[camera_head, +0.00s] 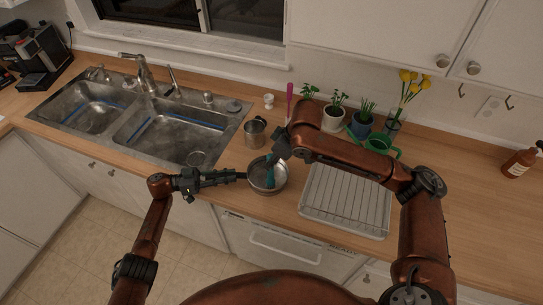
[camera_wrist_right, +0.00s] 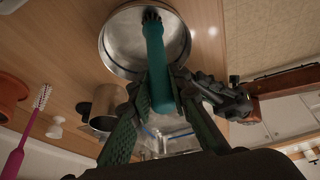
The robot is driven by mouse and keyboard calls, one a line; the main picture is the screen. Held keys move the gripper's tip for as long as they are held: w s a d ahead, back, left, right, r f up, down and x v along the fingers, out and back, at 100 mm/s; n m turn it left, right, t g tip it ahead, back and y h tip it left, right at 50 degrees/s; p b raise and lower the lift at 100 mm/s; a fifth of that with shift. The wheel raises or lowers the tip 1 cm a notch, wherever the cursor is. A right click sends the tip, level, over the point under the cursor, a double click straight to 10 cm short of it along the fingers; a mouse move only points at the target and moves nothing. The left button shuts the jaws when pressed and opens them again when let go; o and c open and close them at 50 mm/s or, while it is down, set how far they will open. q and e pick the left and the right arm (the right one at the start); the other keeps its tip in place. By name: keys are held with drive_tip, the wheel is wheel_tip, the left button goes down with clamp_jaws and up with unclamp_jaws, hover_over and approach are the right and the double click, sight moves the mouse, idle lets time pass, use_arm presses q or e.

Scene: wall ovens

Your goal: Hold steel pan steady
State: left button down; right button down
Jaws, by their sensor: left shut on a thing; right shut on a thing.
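The steel pan (camera_head: 281,181) is round and shallow and rests on the wooden counter between the sink and the drying rack. My left gripper (camera_head: 239,175) is shut at the pan's left side, where the handle is; its fingers hide most of the handle. My right gripper (camera_head: 275,155) is above the pan, shut on a teal brush (camera_head: 270,177) that points down into it. In the right wrist view the brush (camera_wrist_right: 155,50) reaches from between the fingers to the inside of the pan (camera_wrist_right: 120,48), its dark bristles near the pan's floor.
A metal mug (camera_head: 255,133) stands behind the pan. A white drying rack (camera_head: 345,203) lies to the right, empty. Potted plants (camera_head: 333,118), a green watering can (camera_head: 385,147) and a pink brush (camera_head: 289,100) stand behind. The double sink (camera_head: 165,135) is at left. The right counter is mostly clear.

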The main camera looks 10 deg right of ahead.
drive_tip(key=shift+w, duration=3.45)
drive_tip(key=s+a, duration=0.1)
drive_tip(key=s, duration=0.6)
drive_tip(key=shift+s+a, duration=0.15)
drive_tip(key=shift+s, duration=0.1)
drive_tip(key=shift+r, duration=0.1)
drive_tip(key=shift+r, duration=2.95)
